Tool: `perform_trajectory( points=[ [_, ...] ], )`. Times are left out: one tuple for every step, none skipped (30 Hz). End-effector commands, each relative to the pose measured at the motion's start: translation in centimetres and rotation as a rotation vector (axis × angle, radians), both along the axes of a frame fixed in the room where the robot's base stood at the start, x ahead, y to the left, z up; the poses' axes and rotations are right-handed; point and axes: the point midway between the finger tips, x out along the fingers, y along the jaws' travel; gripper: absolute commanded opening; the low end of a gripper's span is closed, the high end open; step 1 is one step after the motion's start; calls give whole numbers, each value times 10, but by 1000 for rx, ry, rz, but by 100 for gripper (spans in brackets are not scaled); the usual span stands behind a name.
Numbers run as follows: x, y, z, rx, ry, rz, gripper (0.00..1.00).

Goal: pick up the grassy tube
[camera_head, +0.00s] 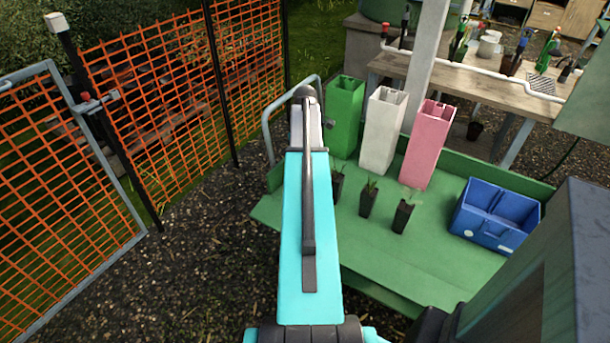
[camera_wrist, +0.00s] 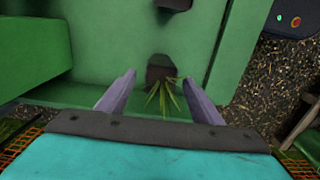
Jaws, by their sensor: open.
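In the wrist view a dark tube (camera_wrist: 160,68) with spiky, grass-like green leaves stands on the green surface. My gripper (camera_wrist: 159,78) is open, with one finger on each side of the tube and its leaves; I cannot tell whether either finger touches it. In the head view three small dark tubes with thin plants stand in a row on a green bench: left (camera_head: 337,187), middle (camera_head: 367,202) and right (camera_head: 402,216). Their plants are too small there to tell apart. My arm hides the gripper in that view.
Tall green (camera_head: 345,115), white (camera_head: 382,135) and pink (camera_head: 428,145) square containers stand behind the tubes. A blue divided bin (camera_head: 497,235) sits at the right of the green bench (camera_head: 390,255). Another dark tube (camera_wrist: 174,4) shows at the wrist view's top edge. An orange mesh fence (camera_head: 185,85) stands left.

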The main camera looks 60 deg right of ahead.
Motion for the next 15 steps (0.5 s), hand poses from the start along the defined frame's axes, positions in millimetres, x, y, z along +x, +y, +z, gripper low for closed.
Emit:
perform_trajectory(
  points=[
    [-1,1,-5,2,1,0,60],
    [-1,1,-9,1,1,0,60],
    [-1,1,-13,1,1,0,60],
    [-1,1,-16,1,1,0,60],
    [-1,1,-19,1,1,0,60],
    [-1,1,-22,1,1,0,60],
    [-1,1,-24,1,1,0,60],
    [-1,1,-25,1,0,0,60],
    [0,1,-26,0,0,0,60],
    [0,1,-27,0,0,0,60],
    [0,1,-27,0,0,0,60],
    [0,1,-28,0,0,0,60],
    [0,1,-28,-1,0,0,60],
    [0,1,-28,-1,0,0,60],
    [0,1,-28,-1,0,0,60]
  ],
)
